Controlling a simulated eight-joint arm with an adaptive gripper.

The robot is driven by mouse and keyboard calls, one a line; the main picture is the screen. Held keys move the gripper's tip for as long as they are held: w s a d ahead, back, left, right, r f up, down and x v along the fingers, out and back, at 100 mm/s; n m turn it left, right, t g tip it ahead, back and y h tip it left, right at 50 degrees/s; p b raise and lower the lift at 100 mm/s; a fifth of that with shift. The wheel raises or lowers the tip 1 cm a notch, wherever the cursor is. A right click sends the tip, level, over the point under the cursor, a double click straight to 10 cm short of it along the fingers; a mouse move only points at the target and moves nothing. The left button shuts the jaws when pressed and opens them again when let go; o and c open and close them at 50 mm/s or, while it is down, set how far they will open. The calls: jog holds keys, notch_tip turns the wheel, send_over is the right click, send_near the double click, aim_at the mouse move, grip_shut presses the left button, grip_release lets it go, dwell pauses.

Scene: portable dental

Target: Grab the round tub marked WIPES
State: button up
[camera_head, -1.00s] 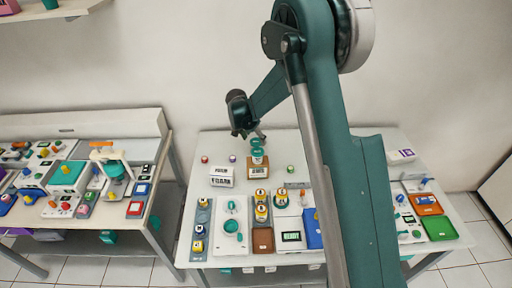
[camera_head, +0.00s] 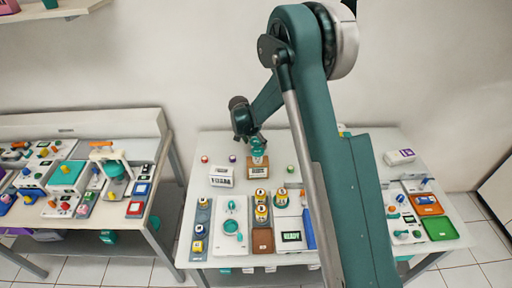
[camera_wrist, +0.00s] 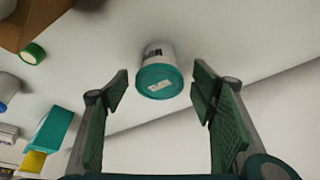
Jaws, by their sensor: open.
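A round white tub with a teal lid (camera_wrist: 160,80) stands in the wrist view, ahead of my gripper (camera_wrist: 160,96) and centred between its fingers. A dark label shows on its side and a pale marking on its lid; neither is legible. My gripper is open, with a green pad on each side and nothing between them. In the head view the tub's teal lid (camera_head: 258,148) appears just below my gripper (camera_head: 257,137), behind a brown box. My gripper hides part of it there.
A teal box (camera_wrist: 50,130) lies to the left in the wrist view. The wall rises behind the table.

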jog(key=shift+w+d+f, duration=0.15)
jog(key=shift+f, duration=0.35)
jog(key=shift+c, duration=0.3)
jog(key=c, duration=1)
